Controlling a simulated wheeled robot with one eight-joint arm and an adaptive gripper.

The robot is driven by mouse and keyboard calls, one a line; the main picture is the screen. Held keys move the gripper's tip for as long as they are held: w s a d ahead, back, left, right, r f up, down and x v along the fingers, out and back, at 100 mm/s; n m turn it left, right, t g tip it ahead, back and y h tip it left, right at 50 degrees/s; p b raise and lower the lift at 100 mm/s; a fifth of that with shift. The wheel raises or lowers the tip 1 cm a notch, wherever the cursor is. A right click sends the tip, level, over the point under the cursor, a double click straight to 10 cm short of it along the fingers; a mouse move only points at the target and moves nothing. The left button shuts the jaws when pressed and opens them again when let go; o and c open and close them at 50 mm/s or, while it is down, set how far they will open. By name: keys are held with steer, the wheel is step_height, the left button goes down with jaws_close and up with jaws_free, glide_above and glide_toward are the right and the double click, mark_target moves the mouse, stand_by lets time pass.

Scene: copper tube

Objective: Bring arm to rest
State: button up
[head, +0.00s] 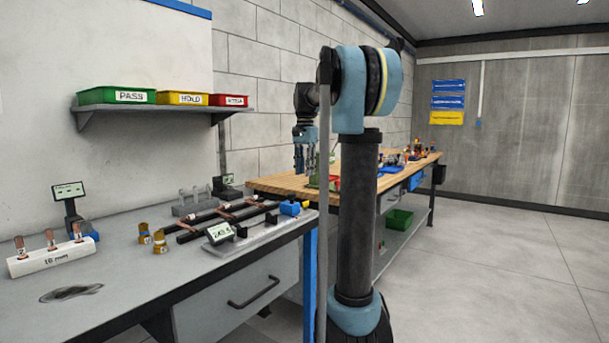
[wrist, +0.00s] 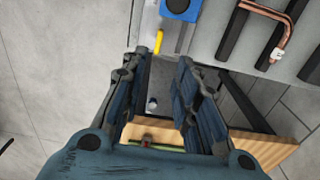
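My gripper (head: 304,168) hangs pointing down beside the far end of the grey bench, in front of the wooden bench. In the wrist view my gripper (wrist: 160,60) has its two fingers spread apart. Nothing is between them; the floor and the bench edge show beyond. My arm stands upright in the middle of the head view, with its elbow high and its forearm largely hidden behind it. A bent copper tube (wrist: 289,38) lies across dark rails in the wrist view, clear of the fingers.
A blue vise-like tool (wrist: 181,8) sits near the bench edge. The wooden bench (head: 275,186) stands behind. The floor at right is clear.

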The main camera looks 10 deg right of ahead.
steer(key=s+f+n, duration=0.2)
steer(key=s+f, duration=0.2)
steer(key=s, duration=0.3)
steer(key=s+f+n+t, duration=0.1)
steer(key=s+f, duration=0.3)
steer(key=s, duration=0.3)
steer(key=s+f+n, duration=0.2)
steer(key=s+f, duration=0.2)
steer(key=s, duration=0.3)
steer(key=s+f+n+t, duration=0.1)
steer(key=s+f+n, duration=0.3)
steer(key=s+f, duration=1.2)
step_height(320, 180, down, 3)
steer(key=shift+d+f, duration=0.2)
steer(key=shift+a+n, duration=0.1)
steer(key=shift+n, duration=0.2)
